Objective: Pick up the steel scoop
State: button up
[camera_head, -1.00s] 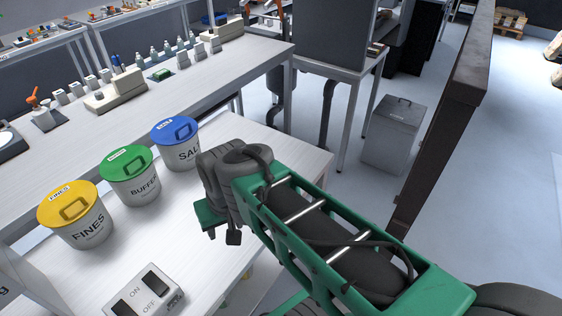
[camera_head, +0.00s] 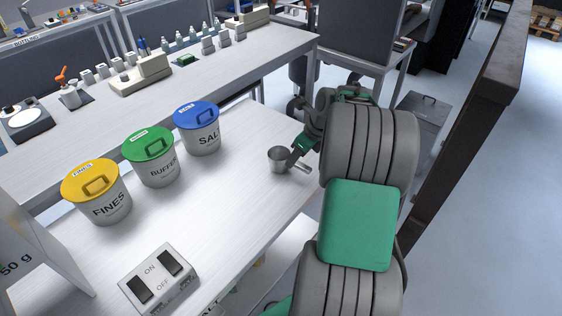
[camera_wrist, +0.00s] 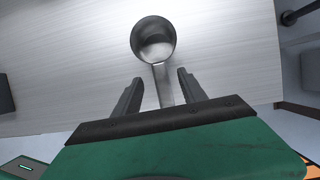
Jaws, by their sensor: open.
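The steel scoop (camera_head: 279,159) stands on the light bench top near its right edge, its cup upright and its handle pointing right. In the wrist view the scoop's round cup (camera_wrist: 154,40) lies ahead of the fingers, and its handle runs back between them. My gripper (camera_wrist: 159,84) is open, with one finger on each side of the handle and a gap on both sides. In the head view my gripper (camera_head: 295,160) is beside the scoop, partly hidden by my arm. The far end of the handle is hidden by the gripper body in the wrist view.
Lidded tubs for fines (camera_head: 97,192), buffer (camera_head: 150,157) and salt (camera_head: 197,128) stand left of the scoop. An on/off switch box (camera_head: 158,279) is at the bench's front. Bench space between them is clear. A dark post (camera_head: 470,110) rises right of my arm.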

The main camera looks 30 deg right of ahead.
jog(key=x, duration=0.4)
jog(key=shift+w+f, duration=0.15)
jog(key=shift+f, duration=0.05)
jog(key=shift+c, duration=0.6)
grip_shut()
jog(key=shift+r, duration=0.1)
dwell(0.4)
